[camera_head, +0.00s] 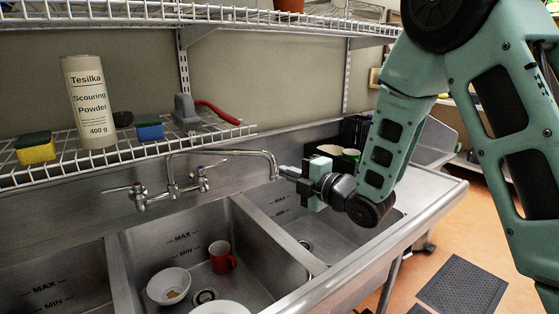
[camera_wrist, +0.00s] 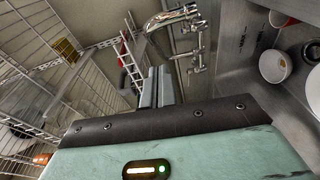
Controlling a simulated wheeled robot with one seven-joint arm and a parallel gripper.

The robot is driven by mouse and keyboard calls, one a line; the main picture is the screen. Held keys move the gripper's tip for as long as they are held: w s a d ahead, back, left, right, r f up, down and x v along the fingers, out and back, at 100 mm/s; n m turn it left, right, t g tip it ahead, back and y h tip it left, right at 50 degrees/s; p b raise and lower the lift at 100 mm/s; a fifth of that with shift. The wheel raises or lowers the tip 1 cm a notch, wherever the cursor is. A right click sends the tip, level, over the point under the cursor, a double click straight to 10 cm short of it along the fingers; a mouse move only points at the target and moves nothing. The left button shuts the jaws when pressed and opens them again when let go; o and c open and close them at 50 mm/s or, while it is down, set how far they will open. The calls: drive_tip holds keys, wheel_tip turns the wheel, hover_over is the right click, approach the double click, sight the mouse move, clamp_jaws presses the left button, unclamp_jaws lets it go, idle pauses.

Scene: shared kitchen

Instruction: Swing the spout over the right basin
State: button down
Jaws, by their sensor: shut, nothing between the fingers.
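The chrome spout (camera_head: 225,153) runs to the right from the wall faucet, and its tip bends down at the right end. In the head view the tip appears near the divider and the back of the right basin (camera_head: 340,229); its exact place above them is hard to tell. My gripper (camera_head: 283,171) is shut and empty, just right of the spout tip. I cannot tell whether they touch. In the wrist view the shut fingers (camera_wrist: 158,75) point toward the faucet, with the spout (camera_wrist: 172,16) beyond them.
The middle basin holds a red mug (camera_head: 222,257), a white bowl (camera_head: 168,286) and part of a plate (camera_head: 220,307). Faucet handles (camera_head: 139,191) stand at the wall. A wire shelf (camera_head: 70,167) with scouring powder (camera_head: 88,105) and sponges hangs at the left. Cups stand behind my wrist.

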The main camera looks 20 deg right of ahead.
drive_tip(key=w+p, duration=0.2)
drive_tip(key=w, duration=0.5)
drive_tip(key=shift+a+f, duration=0.25)
drive_tip(key=w+d+b, duration=0.3)
drive_tip(key=w+d, duration=0.1)
drive_tip(key=w, duration=0.4)
drive_tip(key=shift+w, duration=0.15)
